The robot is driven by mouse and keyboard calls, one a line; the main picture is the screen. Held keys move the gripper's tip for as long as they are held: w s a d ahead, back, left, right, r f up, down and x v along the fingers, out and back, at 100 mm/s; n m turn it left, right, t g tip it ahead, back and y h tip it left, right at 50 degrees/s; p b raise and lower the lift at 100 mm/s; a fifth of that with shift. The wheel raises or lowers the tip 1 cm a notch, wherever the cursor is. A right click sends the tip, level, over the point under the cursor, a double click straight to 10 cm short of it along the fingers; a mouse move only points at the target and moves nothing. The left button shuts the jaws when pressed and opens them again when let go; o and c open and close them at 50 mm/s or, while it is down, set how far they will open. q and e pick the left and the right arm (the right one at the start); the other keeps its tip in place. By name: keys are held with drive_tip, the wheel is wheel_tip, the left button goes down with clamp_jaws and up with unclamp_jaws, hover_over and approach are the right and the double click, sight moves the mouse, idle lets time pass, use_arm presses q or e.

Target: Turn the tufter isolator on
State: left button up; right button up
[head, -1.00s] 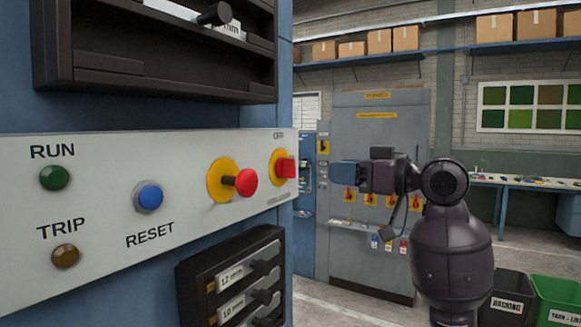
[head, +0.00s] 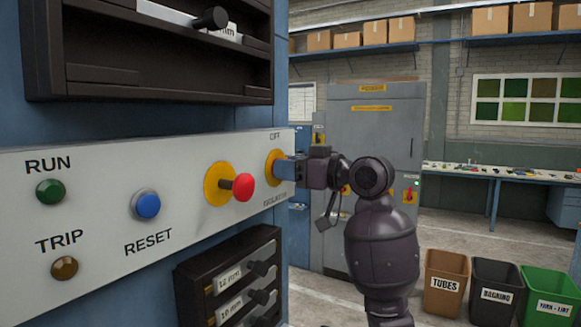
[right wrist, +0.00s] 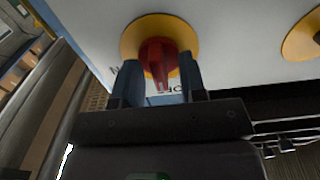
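The tufter isolator is a red rotary handle (right wrist: 158,58) on a round yellow plate (right wrist: 128,38), at the right end of the light grey control panel. In the head view its yellow plate (head: 270,168) shows below the letters OFF, and my right gripper (head: 284,168) hides the red handle. In the right wrist view, the blue fingers of my right gripper (right wrist: 158,82) stand apart, one on each side of the handle, with a gap beside its near end. I cannot tell whether either finger touches it. My left gripper is not in view.
A red mushroom button (head: 243,187) on a yellow plate sits close left of the isolator. The blue RESET button (head: 148,205) is farther left. A dark rack (head: 228,282) juts out below the panel, another shelf (head: 150,60) above. Bins stand on the floor at right.

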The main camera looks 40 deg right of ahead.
clamp_jaws()
drive_tip(key=shift+m, duration=0.3)
drive_tip(key=m, duration=0.4)
drive_tip(key=shift+d, duration=0.1)
drive_tip(key=m, duration=0.4)
drive_tip(key=shift+f+m, duration=0.1)
drive_tip(key=shift+m, duration=0.3)
drive_tip(key=m, duration=0.4)
drive_tip(key=shift+d, duration=0.1)
drive_tip(key=shift+f+m, duration=0.1)
drive_tip(key=shift+m, duration=2.1)
